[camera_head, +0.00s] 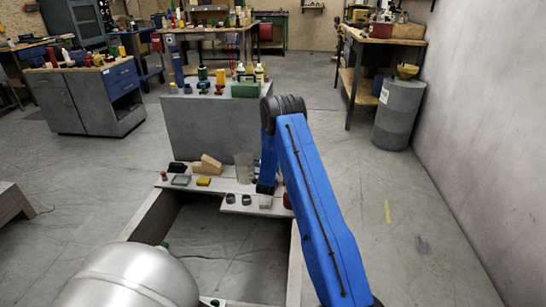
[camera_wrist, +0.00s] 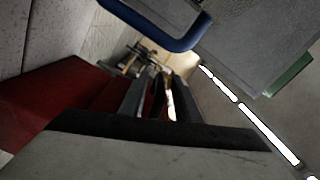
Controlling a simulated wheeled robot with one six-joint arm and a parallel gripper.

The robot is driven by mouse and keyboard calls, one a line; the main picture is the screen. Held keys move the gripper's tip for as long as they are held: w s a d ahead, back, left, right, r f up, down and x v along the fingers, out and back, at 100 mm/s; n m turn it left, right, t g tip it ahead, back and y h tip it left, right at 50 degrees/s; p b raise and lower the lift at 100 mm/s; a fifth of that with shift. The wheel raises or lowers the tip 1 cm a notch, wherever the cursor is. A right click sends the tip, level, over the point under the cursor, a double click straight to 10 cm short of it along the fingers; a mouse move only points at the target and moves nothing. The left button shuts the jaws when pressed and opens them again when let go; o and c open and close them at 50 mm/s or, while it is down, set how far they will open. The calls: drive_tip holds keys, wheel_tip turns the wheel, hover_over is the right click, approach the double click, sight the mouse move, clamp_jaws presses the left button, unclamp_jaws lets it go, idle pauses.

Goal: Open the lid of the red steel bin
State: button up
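A dark red surface (camera_wrist: 75,95) fills part of the left of the wrist view, beside my gripper (camera_wrist: 161,88). It may be the red steel bin, but only part of it shows, and I cannot make out a lid or handle. My gripper's two dark fingers stand apart, with no held thing clear between them. Whether they touch the red surface, I cannot tell. In the head view my blue arm rises and bends down near the middle. It hides the gripper, and I cannot pick out the red bin there.
A low pale frame (camera_head: 150,215) with small objects stands in front of me. Behind it is a grey block (camera_head: 200,130) topped with bottles. A grey drum (camera_head: 399,115) stands near the right wall. Open floor lies to the right of my arm. A cabinet (camera_head: 85,100) stands left.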

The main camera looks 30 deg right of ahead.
drive_tip(key=shift+w+d, duration=0.2)
drive_tip(key=shift+w, duration=0.1)
drive_tip(key=shift+c, duration=0.2)
